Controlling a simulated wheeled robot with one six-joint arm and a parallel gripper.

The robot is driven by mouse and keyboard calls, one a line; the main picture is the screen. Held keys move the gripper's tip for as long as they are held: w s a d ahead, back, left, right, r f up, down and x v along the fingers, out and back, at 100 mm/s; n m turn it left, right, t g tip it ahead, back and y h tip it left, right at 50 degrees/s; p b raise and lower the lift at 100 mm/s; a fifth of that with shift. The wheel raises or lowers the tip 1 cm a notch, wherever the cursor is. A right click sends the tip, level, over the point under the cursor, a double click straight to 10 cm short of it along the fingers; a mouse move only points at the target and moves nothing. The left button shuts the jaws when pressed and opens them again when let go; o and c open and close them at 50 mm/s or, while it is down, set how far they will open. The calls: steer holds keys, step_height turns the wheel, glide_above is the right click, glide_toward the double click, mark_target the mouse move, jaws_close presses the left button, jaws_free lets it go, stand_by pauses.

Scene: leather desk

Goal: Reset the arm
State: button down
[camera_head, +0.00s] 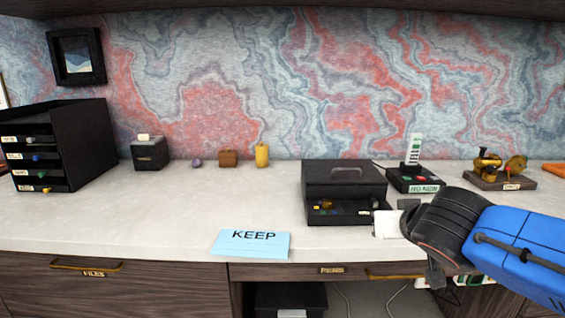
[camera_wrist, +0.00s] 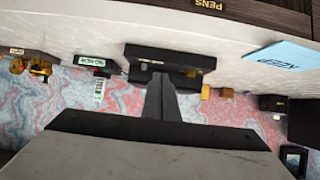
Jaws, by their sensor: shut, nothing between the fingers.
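My arm (camera_head: 520,245), blue with a dark wrist, reaches in from the right edge in the head view, in front of the desk's right part. My gripper (camera_wrist: 160,80) shows in the wrist view, its two dark fingers together with nothing between them. The wrist view is upside down. In it the fingers point toward the black open-fronted box (camera_wrist: 170,58) and overlap its picture; I see no clear contact. In the head view the fingertips are hard to make out beside the dark wrist.
The black box (camera_head: 345,178) holds small items in its front tray. A blue KEEP card (camera_head: 251,244) lies at the desk's front edge. A black tray tower (camera_head: 75,150) stands left; a phone dock (camera_head: 415,180) and a brass device (camera_head: 498,172) stand right. The desk's left-middle is clear.

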steer(key=s+d+f+g, duration=0.2)
steer(key=s+f+g, duration=0.1)
steer(key=s+f, duration=0.3)
steer(key=s+d+f+g, duration=0.3)
steer(key=s+f, duration=0.4)
steer(key=s, duration=0.3)
steer(key=shift+s+d+f+g, duration=0.3)
steer(key=shift+s+g, duration=0.1)
steer(key=shift+g, duration=0.1)
steer(key=shift+w+r, duration=0.1)
stand_by(0.8)
